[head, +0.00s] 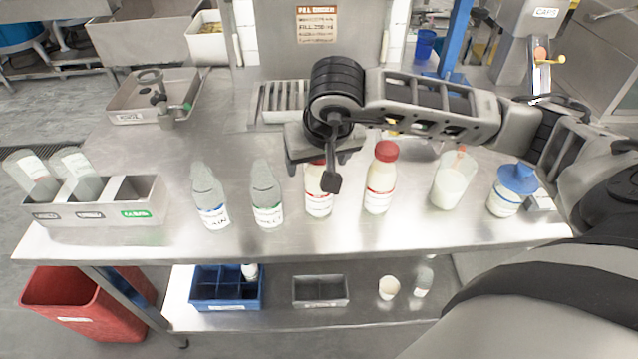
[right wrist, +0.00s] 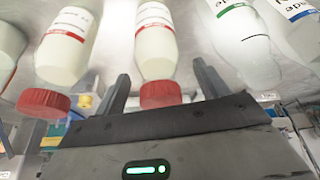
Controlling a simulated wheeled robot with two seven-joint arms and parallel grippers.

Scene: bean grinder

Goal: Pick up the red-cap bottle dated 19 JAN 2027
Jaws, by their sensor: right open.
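Two white bottles with red caps stand on the steel table in the head view. One bottle (head: 318,203) is partly hidden behind my right gripper (head: 330,172); the other red-cap bottle (head: 381,186) stands to its right. In the right wrist view my right gripper (right wrist: 161,72) is open. The cap and neck of one red-cap bottle (right wrist: 156,45) appear between its fingers, with no clear contact. The other red-cap bottle (right wrist: 66,42) is outside the fingers, to the left. The printed dates are too small or cut off to read. My left gripper is not in view.
Clear bottles with blue (head: 209,199) and green (head: 266,196) labels stand to the left. A white-filled beaker (head: 452,182) and a blue-lidded container (head: 510,191) stand to the right. A divided metal bin (head: 150,205) is at far left. The table's front edge is close.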

